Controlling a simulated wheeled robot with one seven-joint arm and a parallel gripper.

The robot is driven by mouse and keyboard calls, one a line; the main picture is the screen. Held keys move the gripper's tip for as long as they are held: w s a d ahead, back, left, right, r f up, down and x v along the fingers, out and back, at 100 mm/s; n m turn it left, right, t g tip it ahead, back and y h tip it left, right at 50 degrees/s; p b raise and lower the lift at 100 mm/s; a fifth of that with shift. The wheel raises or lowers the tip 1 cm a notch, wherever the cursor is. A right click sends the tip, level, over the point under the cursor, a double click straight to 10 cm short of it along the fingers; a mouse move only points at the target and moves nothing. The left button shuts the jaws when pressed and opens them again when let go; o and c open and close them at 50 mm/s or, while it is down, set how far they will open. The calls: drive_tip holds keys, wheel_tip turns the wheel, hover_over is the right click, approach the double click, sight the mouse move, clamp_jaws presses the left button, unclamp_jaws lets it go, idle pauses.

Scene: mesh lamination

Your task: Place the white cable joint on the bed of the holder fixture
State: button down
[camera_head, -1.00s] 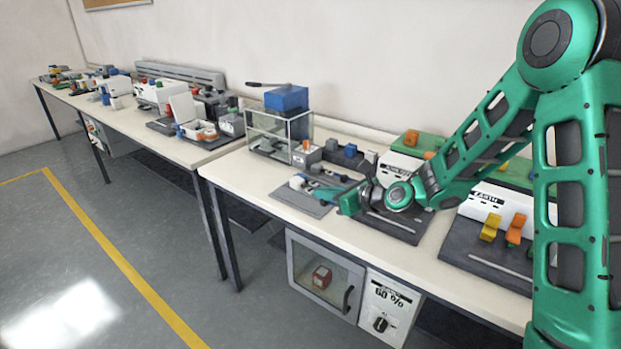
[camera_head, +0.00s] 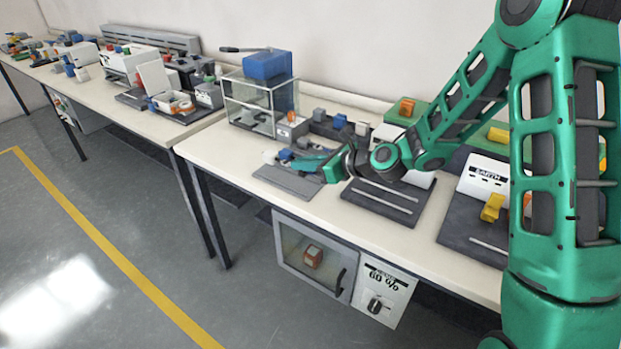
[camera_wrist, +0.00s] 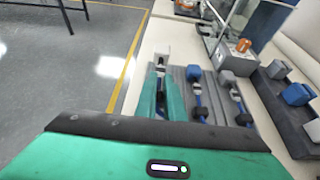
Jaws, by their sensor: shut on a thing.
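My gripper (camera_head: 300,165) reaches leftward over the grey plate (camera_head: 290,184) on the bench. In the wrist view the green fingers of my gripper (camera_wrist: 161,72) are shut on a small pale piece (camera_wrist: 163,60), which looks like the white cable joint. The fingers hide most of it. The grey plate (camera_wrist: 181,98) lies beneath and to the right of the fingers there, with a blue-topped fixture (camera_wrist: 193,73) and a grey-topped one (camera_wrist: 226,77). I cannot tell which is the holder bed, or whether the held piece touches anything.
A glass box (camera_head: 254,103) with a blue unit (camera_head: 267,65) stands behind the plate. A dark rack (camera_wrist: 290,115) with grey and blue blocks lies to the right in the wrist view. A dark panel (camera_head: 385,203) lies right of the plate. The bench's front strip is clear.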

drive_tip(key=shift+d+f, duration=0.35)
drive_tip(key=shift+d, duration=0.2)
drive_tip(key=shift+d+f, duration=0.35)
drive_tip(key=shift+d, duration=0.2)
drive_tip(key=shift+f, duration=2)
drive_tip(key=c, duration=1.9)
unclamp_jaws()
drive_tip(key=shift+o, duration=0.2)
drive_tip(key=shift+d, duration=0.1)
drive_tip(key=v, duration=1.2)
